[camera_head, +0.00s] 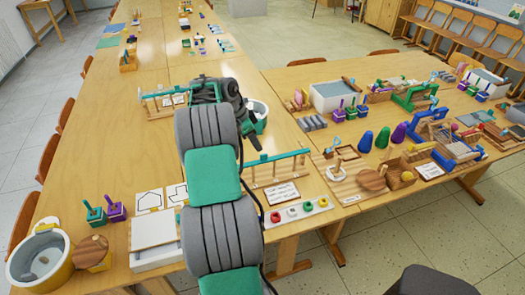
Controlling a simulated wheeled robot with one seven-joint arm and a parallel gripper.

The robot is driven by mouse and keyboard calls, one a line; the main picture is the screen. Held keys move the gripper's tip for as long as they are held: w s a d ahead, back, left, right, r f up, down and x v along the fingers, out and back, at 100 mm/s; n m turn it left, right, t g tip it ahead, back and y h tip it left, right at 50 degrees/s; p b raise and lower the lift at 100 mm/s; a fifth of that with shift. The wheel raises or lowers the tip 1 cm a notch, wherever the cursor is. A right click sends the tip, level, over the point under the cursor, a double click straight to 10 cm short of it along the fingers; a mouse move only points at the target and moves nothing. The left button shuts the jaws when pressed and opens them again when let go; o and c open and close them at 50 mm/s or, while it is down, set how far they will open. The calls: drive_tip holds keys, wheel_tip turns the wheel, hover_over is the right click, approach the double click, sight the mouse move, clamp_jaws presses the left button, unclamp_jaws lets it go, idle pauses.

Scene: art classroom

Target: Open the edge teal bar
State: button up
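A teal bar (278,158) runs across upright wooden posts to the right of my arm, close to the table's near edge. A second teal bar (166,93) on wooden posts stands farther back, to the left of my gripper; my arm may hide part of it. My gripper (212,92) is the dark end of my arm, seen from behind above the table beside this farther bar. Its fingertips are hidden, so whether it is open, or touches a bar, does not show.
A white sign (283,193) and a strip of coloured pieces (296,212) lie in front of the nearer bar. A round white tub (259,111) stands right of my gripper. A yellow-white bucket (40,258) and a white box (155,243) are at front left. The right table is crowded.

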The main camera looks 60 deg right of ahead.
sight(263, 155)
drive_tip(key=p+x, duration=0.1)
drive_tip(key=x, duration=0.6)
drive_tip(key=shift+f, duration=0.2)
drive_tip(key=shift+c, duration=0.3)
clamp_jaws()
idle(0.7)
